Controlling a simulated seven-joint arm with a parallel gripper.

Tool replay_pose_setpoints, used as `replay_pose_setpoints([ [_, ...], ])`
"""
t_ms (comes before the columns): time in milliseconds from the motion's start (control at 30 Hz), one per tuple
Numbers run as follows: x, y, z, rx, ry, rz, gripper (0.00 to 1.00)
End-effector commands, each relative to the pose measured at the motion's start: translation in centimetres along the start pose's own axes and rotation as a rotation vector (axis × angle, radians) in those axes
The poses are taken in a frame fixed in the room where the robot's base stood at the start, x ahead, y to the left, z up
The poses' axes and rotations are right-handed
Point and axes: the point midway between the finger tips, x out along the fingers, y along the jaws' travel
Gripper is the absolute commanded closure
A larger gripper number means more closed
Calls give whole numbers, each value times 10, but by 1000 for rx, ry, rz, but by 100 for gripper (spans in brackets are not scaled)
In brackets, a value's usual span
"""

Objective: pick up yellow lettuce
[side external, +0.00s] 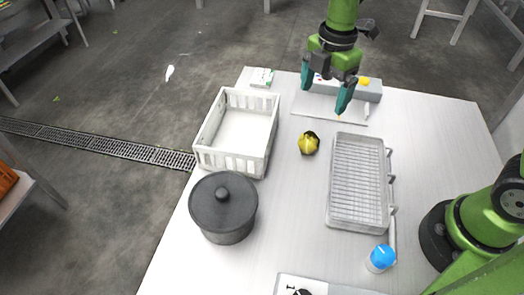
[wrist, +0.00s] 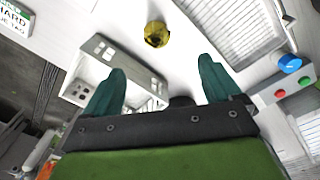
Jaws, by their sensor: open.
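The yellow lettuce (side external: 309,143) is a small, dark-edged yellow head lying on the white table between the white crate and the wire basket. In the wrist view the lettuce (wrist: 157,34) shows near the top middle, beyond my fingertips. My gripper (side external: 324,98) is above the back part of the table, farther back than the lettuce and apart from it. Its two teal fingers are spread with nothing between them. They also show in the wrist view (wrist: 161,66).
A white slatted crate (side external: 203,139) stands left of the lettuce, with a dark lidded pot (side external: 224,208) in front of it. A wire basket (side external: 358,190) lies to the right. A blue-topped container (side external: 381,258) stands near the front. A grey box with buttons (side external: 370,91) sits behind my gripper.

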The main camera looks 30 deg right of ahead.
Motion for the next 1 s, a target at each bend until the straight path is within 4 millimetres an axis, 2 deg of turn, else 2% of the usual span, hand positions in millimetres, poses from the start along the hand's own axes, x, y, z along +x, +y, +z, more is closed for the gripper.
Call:
replay_pose_setpoints([
  [100,-1,10,-2,-290,-12,-21,9],
  [200,-8,13,-1,-469,-20,-22,9],
  [300,-8,11,0,-577,-20,-33,9],
  [433,-2,10,0,-631,-17,-39,9],
  [567,20,8,1,-635,-16,-42,9],
  [800,73,7,2,-633,-16,-43,9],
  [1000,103,7,2,-631,-17,-39,9],
])
